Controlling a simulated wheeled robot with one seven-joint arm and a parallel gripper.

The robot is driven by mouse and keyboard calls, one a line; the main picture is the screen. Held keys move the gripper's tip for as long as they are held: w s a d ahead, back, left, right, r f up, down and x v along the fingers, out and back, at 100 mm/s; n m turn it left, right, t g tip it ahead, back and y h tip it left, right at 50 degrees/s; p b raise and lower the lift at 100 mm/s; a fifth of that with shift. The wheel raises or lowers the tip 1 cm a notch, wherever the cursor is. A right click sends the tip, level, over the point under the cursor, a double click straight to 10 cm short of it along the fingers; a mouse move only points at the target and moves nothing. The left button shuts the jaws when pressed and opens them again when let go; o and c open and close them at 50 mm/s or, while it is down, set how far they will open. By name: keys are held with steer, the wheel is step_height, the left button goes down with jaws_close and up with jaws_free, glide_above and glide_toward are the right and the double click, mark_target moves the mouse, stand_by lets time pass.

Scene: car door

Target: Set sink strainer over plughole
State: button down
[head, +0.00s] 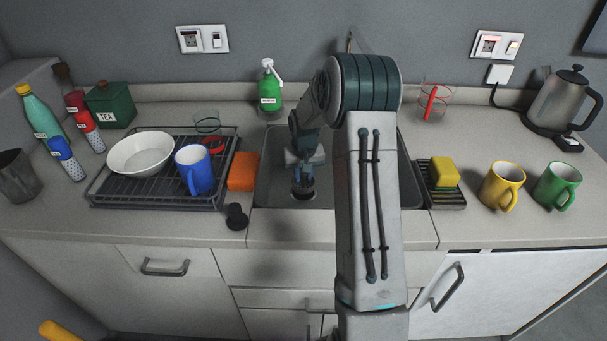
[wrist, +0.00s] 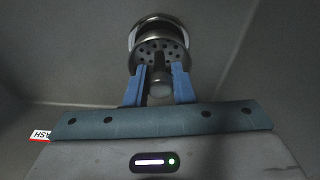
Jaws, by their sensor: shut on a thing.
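The metal strainer (wrist: 174,50) is a round disc with small holes, seen in the wrist view. My gripper (wrist: 159,75) has its blue fingers shut on the strainer's middle stem. The plughole (wrist: 155,20) shows as a round metal ring just beyond the strainer, partly covered by it. In the head view my gripper (head: 303,180) points down into the sink (head: 271,168), right above the plughole (head: 303,196). I cannot tell whether the strainer touches the plughole rim. The strainer is mostly hidden by my gripper in the head view.
A dish rack (head: 150,198) with a white bowl (head: 140,153) and a blue mug (head: 194,170) stands left of the sink. An orange block (head: 243,172) and a black stopper-like object (head: 236,216) lie near its edge. A yellow sponge (head: 445,172) sits at right.

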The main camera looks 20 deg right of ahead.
steer(key=shift+f+b, duration=0.45)
steer(key=shift+f, duration=0.2)
